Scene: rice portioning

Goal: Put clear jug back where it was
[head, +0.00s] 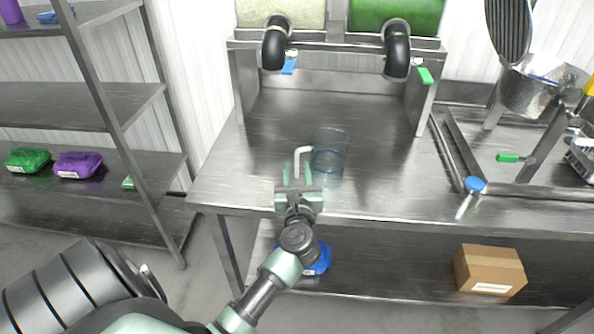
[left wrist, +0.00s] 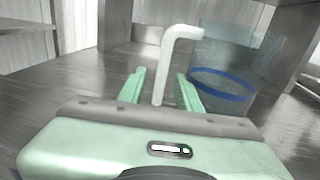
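The clear jug (head: 331,150) stands upright on the steel table (head: 225,178). It is see-through, with a blue ring near its base and a white hooked handle on its left side. In the left wrist view the jug (left wrist: 222,85) is at right of centre, with its handle between my fingers. My left gripper (head: 297,168) is low over the table at the jug's handle. Its green fingers (left wrist: 160,77) are apart, one on each side of the handle, with gaps showing on both sides. My right gripper is not in view.
Two dispensers with black spouts (head: 275,45) (head: 397,50) stand at the back on a steel frame. A sink area with a metal pot (head: 540,88) is at right, and a blue-topped item (head: 474,185) lies near its edge. A shelf rack (head: 75,105) stands at left.

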